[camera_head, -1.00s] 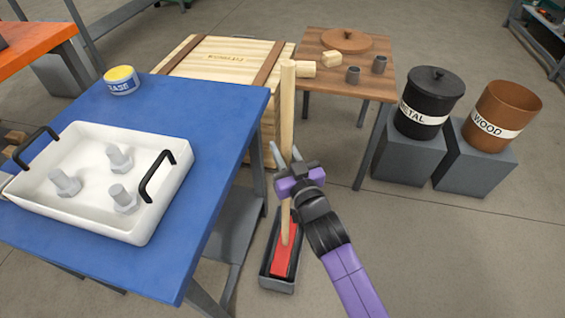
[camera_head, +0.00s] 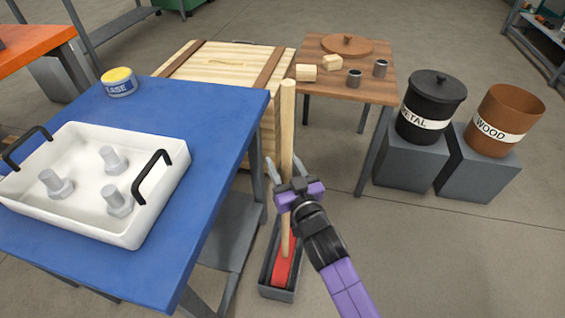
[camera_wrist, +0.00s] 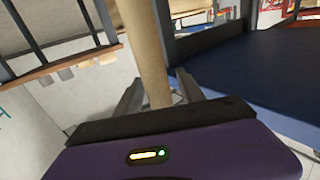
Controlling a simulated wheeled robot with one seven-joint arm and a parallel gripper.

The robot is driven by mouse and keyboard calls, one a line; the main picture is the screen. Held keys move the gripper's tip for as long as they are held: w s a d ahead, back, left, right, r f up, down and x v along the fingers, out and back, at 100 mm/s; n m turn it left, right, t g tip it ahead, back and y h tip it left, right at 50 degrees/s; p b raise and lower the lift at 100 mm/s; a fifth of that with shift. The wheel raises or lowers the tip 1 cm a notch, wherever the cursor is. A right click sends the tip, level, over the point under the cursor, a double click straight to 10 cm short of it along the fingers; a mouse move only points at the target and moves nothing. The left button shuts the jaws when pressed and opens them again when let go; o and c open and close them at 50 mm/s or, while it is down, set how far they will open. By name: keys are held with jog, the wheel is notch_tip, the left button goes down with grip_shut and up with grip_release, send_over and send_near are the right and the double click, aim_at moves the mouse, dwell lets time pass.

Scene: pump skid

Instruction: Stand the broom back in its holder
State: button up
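The broom (camera_head: 287,120) has a pale wooden handle and a red head (camera_head: 283,268). It stands upright with its head down inside the dark grey holder (camera_head: 279,294), a narrow open box on the floor. My gripper (camera_head: 287,173) is around the middle of the handle, with one finger on each side. The fingers stand apart, with a gap between them and the handle. The handle also shows in the wrist view (camera_wrist: 148,55), passing between the fingers (camera_wrist: 157,97). The underside of the broom head is hidden by the holder walls.
The blue table (camera_head: 215,150) with a white tray (camera_head: 85,225) stands close on the left. A wooden crate (camera_head: 215,65) and a brown table (camera_head: 375,85) are behind. Two bins, black (camera_head: 432,100) and brown (camera_head: 505,105), stand on the right. The right foreground floor is clear.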

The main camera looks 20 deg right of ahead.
jog(key=shift+r, duration=0.15)
jog(key=shift+s, duration=0.15)
jog(key=s+p, duration=0.1)
jog(key=s, duration=1)
jog(key=shift+s+a+p, duration=0.15)
jog(key=shift+s+p, duration=0.15)
jog(key=shift+s, duration=0.05)
jog(key=shift+s, duration=0.1)
jog(key=s+f+g, duration=0.2)
jog(key=s, duration=1.7)
jog(key=s+r+g, duration=0.1)
jog(key=s+r, duration=0.5)
jog(key=s, duration=0.6)
jog(key=shift+s+r+y, duration=0.25)
jog(key=shift+y, duration=0.05)
jog(key=shift+r, duration=0.1)
